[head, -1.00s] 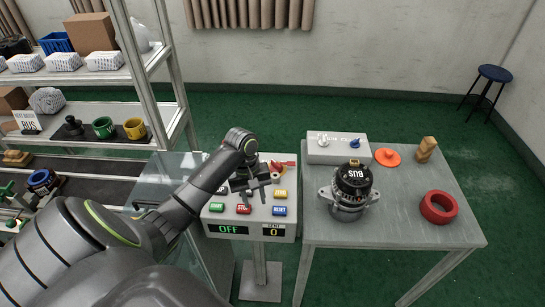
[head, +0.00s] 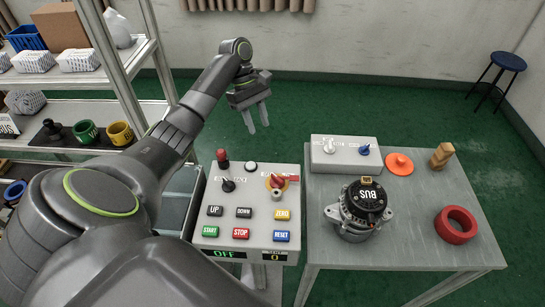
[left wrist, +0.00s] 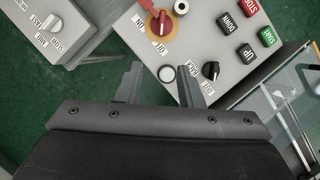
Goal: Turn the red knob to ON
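The red knob (head: 278,181) sits on a yellow plate at the upper right of the grey control panel (head: 205,222). A red handle sticks out from it to the right. In the left wrist view the knob (left wrist: 158,24) is near the top edge, beyond my fingertips. The panel display (head: 228,254) reads OFF in green. My left gripper (head: 257,127) is open and empty, with its two fingers apart. It hangs above and behind the panel's far edge, clear of the knob. Its open fingers also show in the left wrist view (left wrist: 160,83). My right gripper is not in view.
The panel also carries a black selector (head: 228,185), a red-topped post (head: 222,160) and several push buttons. A table (head: 400,240) on the right holds an alternator (head: 362,207), a switch box (head: 343,152) and a red ring (head: 456,225). Shelves stand at left.

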